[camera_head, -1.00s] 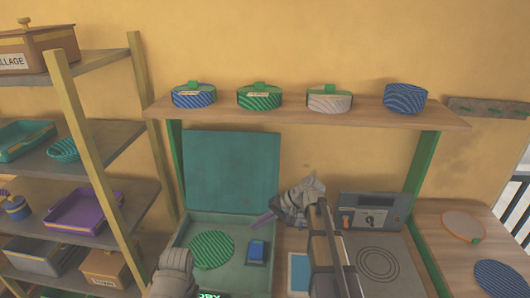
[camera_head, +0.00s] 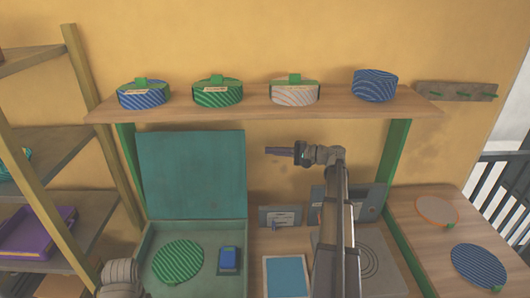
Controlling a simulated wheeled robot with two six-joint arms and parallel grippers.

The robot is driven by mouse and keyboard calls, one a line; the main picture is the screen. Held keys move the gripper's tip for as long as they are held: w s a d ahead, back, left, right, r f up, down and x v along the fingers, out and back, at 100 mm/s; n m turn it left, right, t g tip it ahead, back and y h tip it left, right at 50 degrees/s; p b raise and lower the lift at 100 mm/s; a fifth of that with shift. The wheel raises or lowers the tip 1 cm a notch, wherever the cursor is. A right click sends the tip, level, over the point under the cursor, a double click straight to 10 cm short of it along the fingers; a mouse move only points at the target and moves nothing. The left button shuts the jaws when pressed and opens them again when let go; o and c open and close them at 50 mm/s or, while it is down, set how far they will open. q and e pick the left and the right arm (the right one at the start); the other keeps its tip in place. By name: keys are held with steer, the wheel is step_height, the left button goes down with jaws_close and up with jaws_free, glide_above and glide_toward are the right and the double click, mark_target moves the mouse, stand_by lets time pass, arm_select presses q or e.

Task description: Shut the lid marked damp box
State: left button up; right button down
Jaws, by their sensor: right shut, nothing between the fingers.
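A teal box (camera_head: 211,270) stands open at the lower left of the bench. Its lid (camera_head: 190,172) stands upright at the back edge, leaning slightly back. A green striped disc (camera_head: 178,261) and a small blue block (camera_head: 229,258) lie inside. No marking is readable on the box; its front edge is out of view. My right gripper (camera_head: 270,150) is shut and empty, pointing left, in the picture just right of the lid's right edge, apparently apart from it. Part of my left arm shows at the bottom left; its gripper is out of view.
A shelf (camera_head: 330,107) above holds several striped round pots. Right of the box are a blue panel with a pale border (camera_head: 286,277), a small grey box (camera_head: 281,217) and a hotplate-like device (camera_head: 375,262). A shelf rack stands left. A side table (camera_head: 427,243) holds two discs.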

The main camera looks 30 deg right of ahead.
steer(key=r+x, duration=0.1)
steer(key=x, duration=0.8)
steer(key=s, duration=0.1)
steer(key=s+a, duration=0.1)
steer(key=s, duration=0.1)
steer(key=shift+s+a, duration=0.3)
steer(key=shift+s, duration=0.1)
